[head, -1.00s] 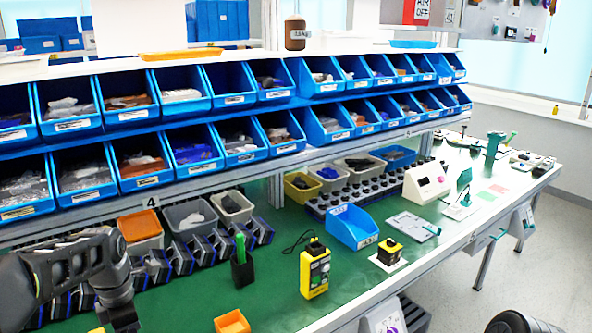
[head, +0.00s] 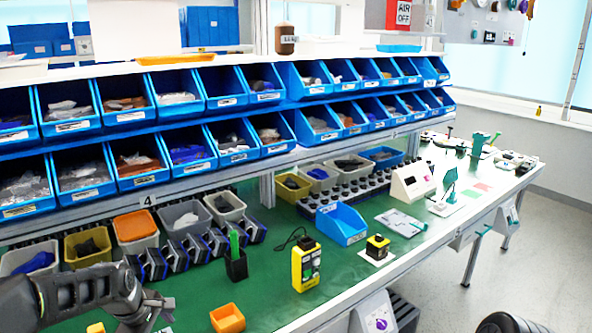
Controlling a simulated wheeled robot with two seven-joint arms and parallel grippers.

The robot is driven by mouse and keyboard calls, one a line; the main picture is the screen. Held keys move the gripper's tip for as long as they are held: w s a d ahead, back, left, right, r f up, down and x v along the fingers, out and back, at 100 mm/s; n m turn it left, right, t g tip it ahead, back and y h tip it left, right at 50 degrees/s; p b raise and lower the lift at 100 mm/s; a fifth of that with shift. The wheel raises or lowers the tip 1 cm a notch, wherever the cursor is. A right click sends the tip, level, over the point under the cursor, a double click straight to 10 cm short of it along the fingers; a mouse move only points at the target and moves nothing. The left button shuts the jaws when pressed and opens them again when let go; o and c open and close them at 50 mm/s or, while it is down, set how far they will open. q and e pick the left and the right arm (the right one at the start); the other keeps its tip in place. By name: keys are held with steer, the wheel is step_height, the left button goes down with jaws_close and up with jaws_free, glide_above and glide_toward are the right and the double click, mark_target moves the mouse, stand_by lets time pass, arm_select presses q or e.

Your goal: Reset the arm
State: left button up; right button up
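My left arm comes in at the lower left, and its gripper (head: 150,312) is over the front left part of the green bench. Its fingers are small and partly cut off by the lower edge, so I cannot tell if they are open. A dark rounded part at the bottom right seems to be of my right arm; the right gripper is out of view. A white panel with a purple knob (head: 380,323) is at the bench's front edge, cut off below. A yellow and black switch box (head: 377,247) sits on a white plate on the bench.
A yellow handheld device (head: 305,265), an orange bin (head: 227,318), a black holder with a green tool (head: 236,262) and a blue bin (head: 341,224) stand on the bench. Rows of blue parts bins (head: 186,152) line the back. Green surface between them is clear.

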arm_select(q)
steer(key=s+d+f+m+h+b, duration=0.1)
steer(key=s+d+f+m+b, duration=0.15)
steer(key=d+f+m, duration=0.6)
steer(key=s+d+f+m+h+b, duration=0.1)
steer(key=s+d+f+m+b, duration=0.15)
steer(key=d+f, duration=0.7)
steer(key=s+d+f+m+g+h+b, duration=0.1)
steer(key=s+d+f+b, duration=0.1)
steer(key=s+f, duration=0.8)
steer(key=s+d+f+m+g+b, duration=0.2)
steer(key=s+d+f, duration=0.3)
steer(key=s+f, duration=0.4)
steer(key=s, duration=0.4)
steer(key=shift+d+f+h, duration=0.25)
steer(key=shift+f+h, duration=0.1)
steer(key=shift+h, duration=0.05)
steer(key=shift+r, duration=0.1)
